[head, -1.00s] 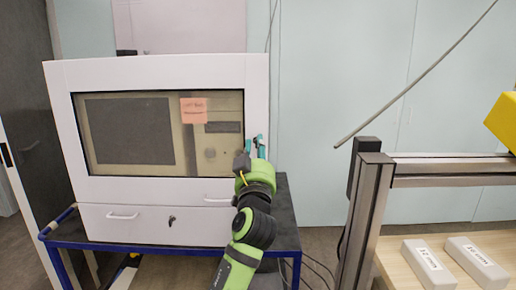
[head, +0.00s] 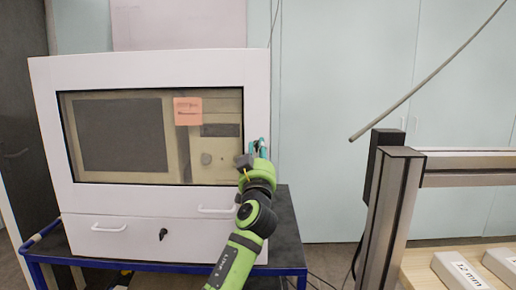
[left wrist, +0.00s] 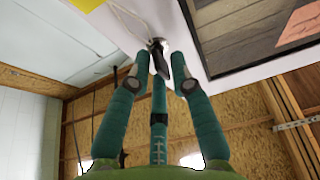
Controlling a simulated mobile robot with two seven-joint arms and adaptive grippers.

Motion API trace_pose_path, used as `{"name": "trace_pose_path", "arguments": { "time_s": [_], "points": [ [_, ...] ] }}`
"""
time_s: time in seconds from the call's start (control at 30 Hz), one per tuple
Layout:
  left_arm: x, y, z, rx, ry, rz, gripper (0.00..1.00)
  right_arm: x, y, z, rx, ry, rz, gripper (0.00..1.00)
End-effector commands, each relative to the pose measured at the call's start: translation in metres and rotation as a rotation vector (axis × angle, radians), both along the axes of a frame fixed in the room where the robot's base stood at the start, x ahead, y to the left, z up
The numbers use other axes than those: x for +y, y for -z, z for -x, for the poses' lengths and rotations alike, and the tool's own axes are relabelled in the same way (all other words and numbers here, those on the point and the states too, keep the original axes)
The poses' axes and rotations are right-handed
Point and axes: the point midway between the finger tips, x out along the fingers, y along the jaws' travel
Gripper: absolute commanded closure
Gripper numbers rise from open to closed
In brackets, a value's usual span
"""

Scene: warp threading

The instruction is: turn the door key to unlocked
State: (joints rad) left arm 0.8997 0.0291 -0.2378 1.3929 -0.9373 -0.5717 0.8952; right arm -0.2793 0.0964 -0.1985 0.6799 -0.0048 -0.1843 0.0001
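The white cabinet (head: 150,70) has a windowed door (head: 125,138). In the left wrist view a dark key (left wrist: 161,63) sits in a round silver lock (left wrist: 157,43) on the white front, beside the window. My left gripper (head: 258,147) is at the right edge of the door frame in the head view and hides this key there. In the left wrist view the left gripper (left wrist: 158,82) is open, its teal fingers spread on both sides of the key with visible gaps. Another dark key (head: 163,234) is in the lower drawer panel. My right gripper is not in view.
An orange note (head: 187,111) is on the window. Two drawer handles (head: 216,210) stick out below. The cabinet stands on a blue-framed cart (head: 285,225). A metal frame (head: 395,200) and a slanting rod (head: 435,70) are at the right. A yellow tag (left wrist: 87,4) is beside the lock.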

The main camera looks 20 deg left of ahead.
Motion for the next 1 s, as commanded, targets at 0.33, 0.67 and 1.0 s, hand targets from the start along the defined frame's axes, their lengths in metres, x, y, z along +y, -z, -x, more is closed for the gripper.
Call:
{"name": "trace_pose_path", "arguments": {
  "time_s": [0.33, 0.67, 1.0],
  "points": [
    [0.001, -0.002, -0.004, 0.0, 0.0, 0.0, 0.78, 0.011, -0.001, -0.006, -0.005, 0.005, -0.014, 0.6],
    [0.002, -0.002, -0.004, 0.001, 0.0, -0.003, 1.0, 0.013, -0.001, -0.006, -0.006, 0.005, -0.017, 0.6],
    [0.002, -0.004, -0.004, 0.033, -0.001, -0.11, 1.0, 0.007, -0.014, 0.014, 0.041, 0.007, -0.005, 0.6]
  ]
}}
